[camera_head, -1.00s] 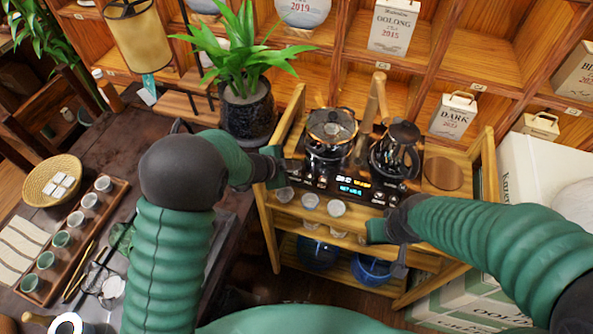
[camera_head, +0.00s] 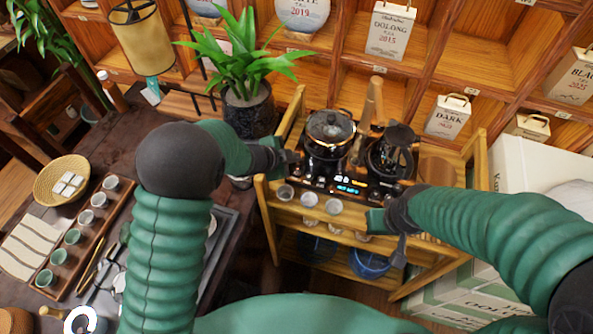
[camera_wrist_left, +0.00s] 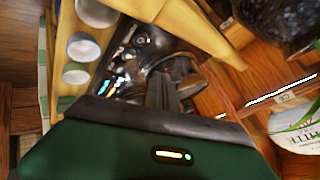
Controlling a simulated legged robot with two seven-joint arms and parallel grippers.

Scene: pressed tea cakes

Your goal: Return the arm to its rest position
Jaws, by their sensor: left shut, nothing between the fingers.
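My left arm comes in from the left in the head view and bends toward the wooden tea cart (camera_head: 264,205). My left gripper (camera_head: 284,155) is at the cart's left upper edge, beside the black stove unit (camera_head: 345,186) with its lit display. It is shut and empty. In the left wrist view its dark fingers (camera_wrist_left: 162,92) are together in front of the blurred stove and pots. My right arm comes in from the right. My right gripper (camera_head: 385,228) hangs at the cart's front right; its fingers are too unclear to judge.
A glass kettle (camera_head: 329,130) and a dark pot (camera_head: 390,152) stand on the stove. Several small cups line the cart's front. A potted plant (camera_head: 249,108) stands left of the cart. The dark table at left holds a cup tray (camera_head: 76,248) and basket (camera_head: 46,190).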

